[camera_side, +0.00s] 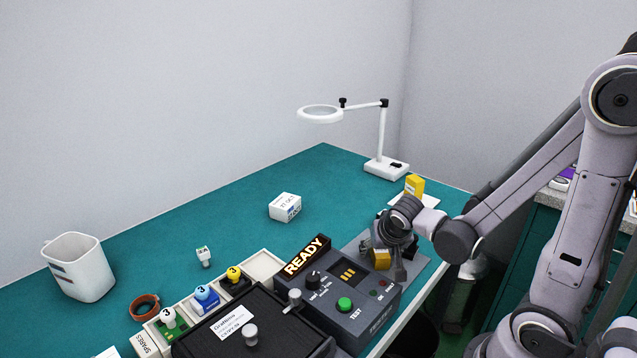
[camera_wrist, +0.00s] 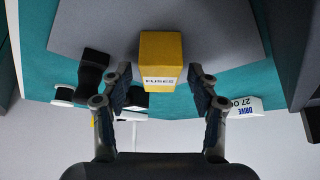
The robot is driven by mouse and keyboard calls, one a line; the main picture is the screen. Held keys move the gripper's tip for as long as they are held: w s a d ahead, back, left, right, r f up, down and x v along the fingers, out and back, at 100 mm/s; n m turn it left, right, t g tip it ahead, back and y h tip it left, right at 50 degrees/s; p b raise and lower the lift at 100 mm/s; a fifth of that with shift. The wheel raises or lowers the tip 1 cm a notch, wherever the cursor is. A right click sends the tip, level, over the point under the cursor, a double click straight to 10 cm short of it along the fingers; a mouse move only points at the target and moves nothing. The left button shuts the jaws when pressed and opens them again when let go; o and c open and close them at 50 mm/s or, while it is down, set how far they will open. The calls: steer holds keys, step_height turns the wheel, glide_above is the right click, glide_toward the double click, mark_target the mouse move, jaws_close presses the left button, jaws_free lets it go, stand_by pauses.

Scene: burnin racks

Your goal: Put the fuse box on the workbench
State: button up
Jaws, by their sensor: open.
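The fuse box is a small yellow box with a white "FUSES" label, seen in the wrist view (camera_wrist: 160,62). It sits on a grey plate (camera_wrist: 215,35). In the side view the yellow box (camera_side: 381,259) shows low beside my gripper (camera_side: 393,245), partly hidden by it. In the wrist view my gripper (camera_wrist: 160,88) is open, with one finger on each side of the box's near, labelled end. I cannot tell whether either finger touches it. The workbench (camera_side: 240,200) has a teal top.
The tester with the "READY" sign (camera_side: 307,256) stands close left of my gripper. Another yellow object (camera_side: 414,185) stands behind it, near the white magnifier lamp (camera_side: 385,165). A white labelled box (camera_side: 285,207) and a white mug (camera_side: 78,267) are farther left.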

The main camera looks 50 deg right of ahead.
steer(key=shift+f, duration=0.15)
jaws_close()
stand_by(0.4)
